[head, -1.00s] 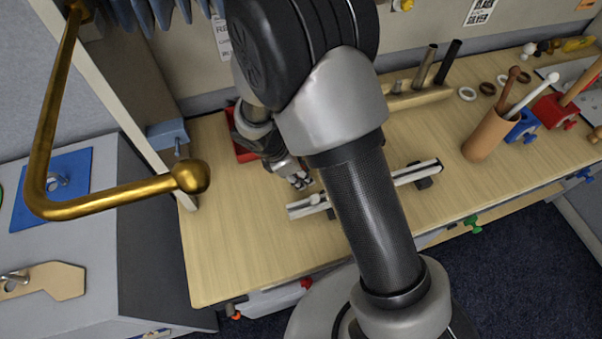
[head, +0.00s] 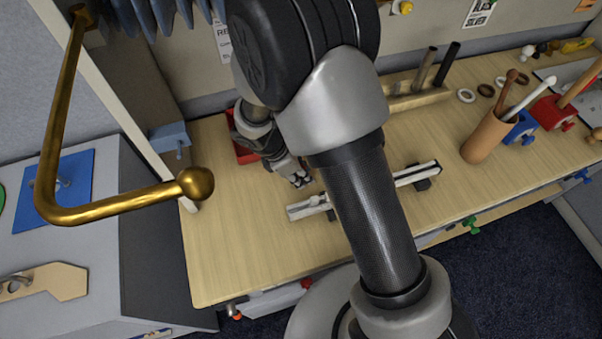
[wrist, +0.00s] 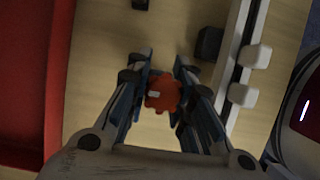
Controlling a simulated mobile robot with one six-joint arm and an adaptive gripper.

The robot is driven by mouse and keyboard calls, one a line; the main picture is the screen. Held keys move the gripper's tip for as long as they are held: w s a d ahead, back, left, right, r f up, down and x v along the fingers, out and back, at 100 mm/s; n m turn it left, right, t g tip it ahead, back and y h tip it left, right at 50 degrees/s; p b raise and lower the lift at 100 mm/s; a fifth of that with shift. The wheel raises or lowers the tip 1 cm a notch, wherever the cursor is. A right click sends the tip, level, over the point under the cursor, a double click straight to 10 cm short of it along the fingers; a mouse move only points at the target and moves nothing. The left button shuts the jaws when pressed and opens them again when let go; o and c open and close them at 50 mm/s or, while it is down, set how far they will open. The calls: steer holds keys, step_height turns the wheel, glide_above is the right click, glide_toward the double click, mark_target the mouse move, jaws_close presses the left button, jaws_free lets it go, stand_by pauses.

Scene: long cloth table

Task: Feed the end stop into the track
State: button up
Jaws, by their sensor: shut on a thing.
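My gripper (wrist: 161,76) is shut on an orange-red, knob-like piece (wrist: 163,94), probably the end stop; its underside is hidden. The track (wrist: 237,60) is a pale rail on dark feet, to the right of the gripper in the wrist view. The held piece is apart from the track there. In the head view the track (head: 405,177) lies slantwise on the table, its middle hidden behind my arm. My gripper (head: 297,179) is just behind its left end there, and the held piece cannot be made out.
Two white blocks (wrist: 256,56) sit along the track in the wrist view. A red tray (head: 243,150) lies behind my gripper. A brown cup (head: 486,138) with sticks and a wooden rack (head: 415,99) stand to the right. The table (head: 235,235) is clear at front left.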

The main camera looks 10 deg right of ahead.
steer(key=shift+r+p, duration=2.35)
steer(key=shift+r, duration=0.65)
steer(key=shift+f, duration=0.1)
